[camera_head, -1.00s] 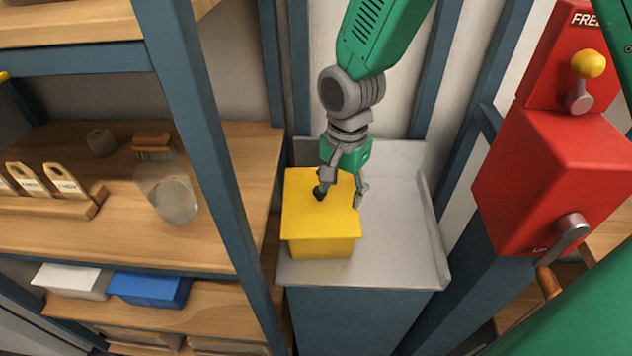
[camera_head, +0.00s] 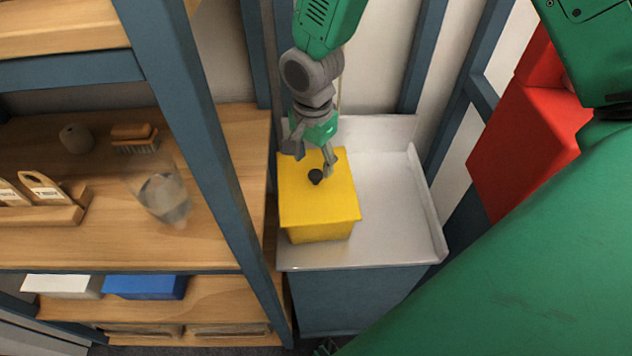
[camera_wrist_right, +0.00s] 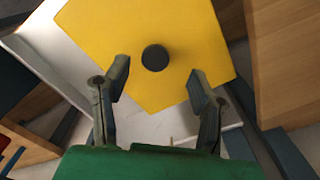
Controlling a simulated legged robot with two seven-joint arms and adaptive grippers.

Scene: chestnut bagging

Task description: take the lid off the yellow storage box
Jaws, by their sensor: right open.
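The yellow storage box (camera_head: 320,233) stands on the left part of a pale grey counter. Its yellow lid (camera_head: 338,203) lies flat on top and also fills much of the right wrist view (camera_wrist_right: 205,35). A small dark round knob (camera_head: 315,177) sits in the middle of the lid; it shows clear in the right wrist view (camera_wrist_right: 155,58). My right gripper (camera_head: 313,165) is above the back part of the lid, open and empty. In the right wrist view its fingertips (camera_wrist_right: 158,78) are spread on either side of the knob, not touching it. My left gripper is not in view.
The grey counter (camera_head: 390,220) has free room right of the box and a raised rim at right and back. A blue post (camera_head: 205,140) and wooden shelves (camera_head: 100,240) stand at left. A red machine (camera_head: 525,140) is at right, partly behind my green arm.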

